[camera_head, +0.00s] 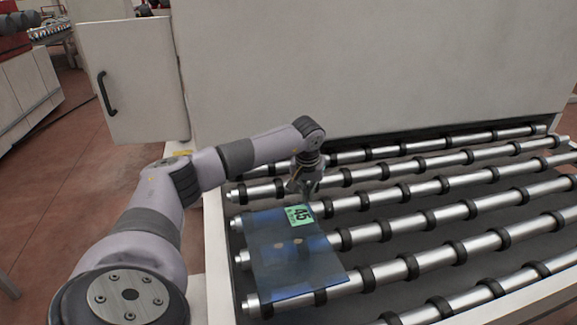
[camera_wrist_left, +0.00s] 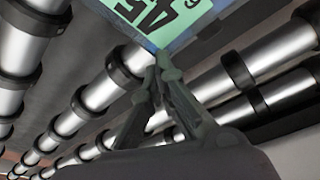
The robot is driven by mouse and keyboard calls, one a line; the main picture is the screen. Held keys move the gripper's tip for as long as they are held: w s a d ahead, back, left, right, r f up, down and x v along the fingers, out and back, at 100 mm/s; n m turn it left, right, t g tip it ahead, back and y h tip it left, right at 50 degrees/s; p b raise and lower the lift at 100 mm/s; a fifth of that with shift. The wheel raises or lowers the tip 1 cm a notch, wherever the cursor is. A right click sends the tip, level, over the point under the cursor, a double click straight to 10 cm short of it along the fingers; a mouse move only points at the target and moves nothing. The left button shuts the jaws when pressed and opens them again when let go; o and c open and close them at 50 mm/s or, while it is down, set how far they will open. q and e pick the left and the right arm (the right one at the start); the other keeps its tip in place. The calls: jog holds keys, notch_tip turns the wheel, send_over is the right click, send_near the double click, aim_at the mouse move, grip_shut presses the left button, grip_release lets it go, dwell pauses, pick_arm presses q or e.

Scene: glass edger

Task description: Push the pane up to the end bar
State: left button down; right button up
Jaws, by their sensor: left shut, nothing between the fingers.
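The pane (camera_head: 298,262) is a bluish see-through glass sheet with a green label marked 45 (camera_head: 299,215) near its far edge. It lies flat across several rollers at the left end of the conveyor. My left gripper (camera_head: 301,192) points down just beyond the pane's far edge, its fingers shut and empty. In the left wrist view, the shut fingertips (camera_wrist_left: 160,66) are close to the pane's edge beside the label (camera_wrist_left: 158,18); I cannot tell whether they touch. I cannot pick out the end bar with certainty. My right gripper is out of view.
Metal rollers (camera_head: 440,215) with black rings run to the right of the pane, with nothing lying on them. A large pale machine housing (camera_head: 380,65) stands behind the rollers. A pale door with a black handle (camera_head: 106,93) stands at the left.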

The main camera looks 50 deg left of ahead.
pick_arm(q)
jog(key=shift+w+a, duration=0.35)
jog(key=shift+a, duration=0.3)
jog(key=shift+w+a, duration=0.35)
jog(key=shift+a, duration=0.3)
jog(key=shift+f, duration=0.15)
jog(key=shift+f+b, duration=0.6)
jog(key=shift+f, duration=0.05)
jog(key=shift+d, duration=0.1)
jog(key=shift+s+d, duration=0.25)
jog(key=shift+d, duration=0.15)
jog(key=shift+s+d+f+p, duration=0.1)
jog(key=shift+s+d+p, duration=0.15)
jog(key=shift+d+p, duration=0.2)
jog(key=shift+s+d+p, duration=0.15)
jog(key=shift+s+d, duration=0.15)
jog(key=shift+d, duration=0.3)
jog(key=shift+s+d+p, duration=0.15)
jog(key=shift+s+d, duration=0.15)
jog(key=shift+d, duration=0.25)
jog(key=shift+w+a+b, duration=0.2)
jog(key=shift+w+a, duration=0.25)
jog(key=shift+a, duration=0.35)
jog(key=shift+w+a+b, duration=0.2)
jog(key=shift+w+a, duration=0.25)
jog(key=shift+a, duration=0.35)
